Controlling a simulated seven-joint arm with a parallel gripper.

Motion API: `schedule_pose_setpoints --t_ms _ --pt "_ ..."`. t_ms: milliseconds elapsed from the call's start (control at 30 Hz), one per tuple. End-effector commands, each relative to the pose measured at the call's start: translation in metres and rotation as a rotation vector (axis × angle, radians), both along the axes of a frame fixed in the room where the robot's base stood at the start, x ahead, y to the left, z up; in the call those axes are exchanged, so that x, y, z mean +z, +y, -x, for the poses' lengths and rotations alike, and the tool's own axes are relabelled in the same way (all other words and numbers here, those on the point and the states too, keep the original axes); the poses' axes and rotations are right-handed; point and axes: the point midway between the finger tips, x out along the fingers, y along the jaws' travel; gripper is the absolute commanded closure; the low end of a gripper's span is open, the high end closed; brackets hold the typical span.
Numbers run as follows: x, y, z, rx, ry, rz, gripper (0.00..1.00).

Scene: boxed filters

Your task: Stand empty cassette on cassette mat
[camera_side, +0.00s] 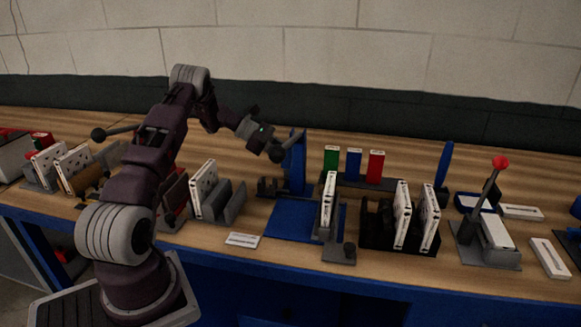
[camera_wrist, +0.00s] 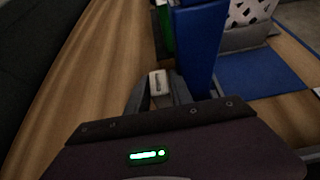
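My gripper (camera_side: 276,150) is raised beside a tall blue upright (camera_side: 297,165), which hides part of what lies behind it. In the wrist view my gripper (camera_wrist: 158,92) has its dark fingers on either side of a small pale, labelled block end (camera_wrist: 158,82); I cannot tell if they grip it. A blue mat (camera_side: 287,220) lies bare in front of the upright and also shows in the wrist view (camera_wrist: 250,75). A white spotted cassette (camera_side: 328,200) stands upright in a grey holder at the mat's right edge. I cannot tell which piece is the empty cassette.
Green (camera_side: 331,160), blue (camera_side: 353,163) and red (camera_side: 376,165) boxes stand behind the mat. A dark rack (camera_side: 372,232) with white cassettes is to the right. A grey press with a red knob (camera_side: 499,162) stands farther right. A flat white piece (camera_side: 242,240) lies left of the mat.

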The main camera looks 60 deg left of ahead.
Motion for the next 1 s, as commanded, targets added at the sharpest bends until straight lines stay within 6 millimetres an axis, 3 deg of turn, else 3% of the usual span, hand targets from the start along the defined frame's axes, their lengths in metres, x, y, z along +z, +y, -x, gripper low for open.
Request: schedule_pose_setpoints --t_ms 33,167,200,567,1000 --pt "0.0 0.0 0.0 0.0 0.0 0.0 0.73" --pt "0.0 0.0 0.0 0.0 0.0 0.0 0.98" --pt "0.0 0.0 0.0 0.0 0.0 0.0 1.0" --pt "0.004 0.0 0.0 -0.001 -0.002 -0.001 1.0" --pt "0.074 0.001 0.001 -0.001 -0.003 -0.001 1.0"
